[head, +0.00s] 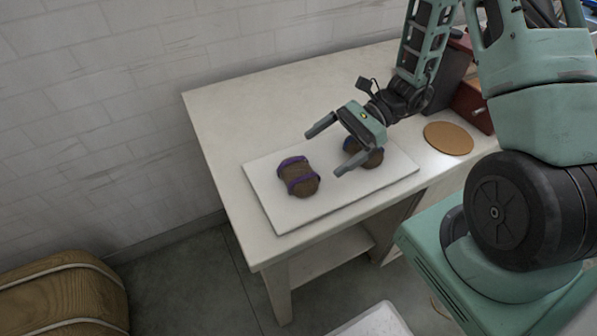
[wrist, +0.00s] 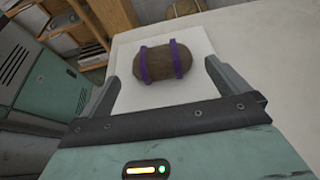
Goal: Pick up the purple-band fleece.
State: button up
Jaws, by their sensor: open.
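Two brown fleece rolls with purple bands lie on a white board (head: 289,216) on the table. The left fleece (head: 298,177) is in full view in the head view. The right fleece (head: 372,157) is partly hidden behind my gripper, with a little purple showing on it. My gripper (head: 330,148) is open and empty, above the board near both rolls. In the wrist view a brown fleece with two purple bands (wrist: 162,62) lies ahead, between the lines of the open fingers and apart from them. I cannot tell for certain which roll this is.
A round cork mat (head: 448,138) and a reddish-brown box (head: 472,104) are on the table's right side. A white brick wall runs behind. The table's left end (head: 228,112) is bare. A wooden rounded piece (head: 60,295) stands on the floor at lower left.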

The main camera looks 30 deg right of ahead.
aim_at(299, 169)
jog(key=shift+p+x, duration=0.5)
jog(key=shift+x, duration=2.45)
jog(key=c, duration=0.6)
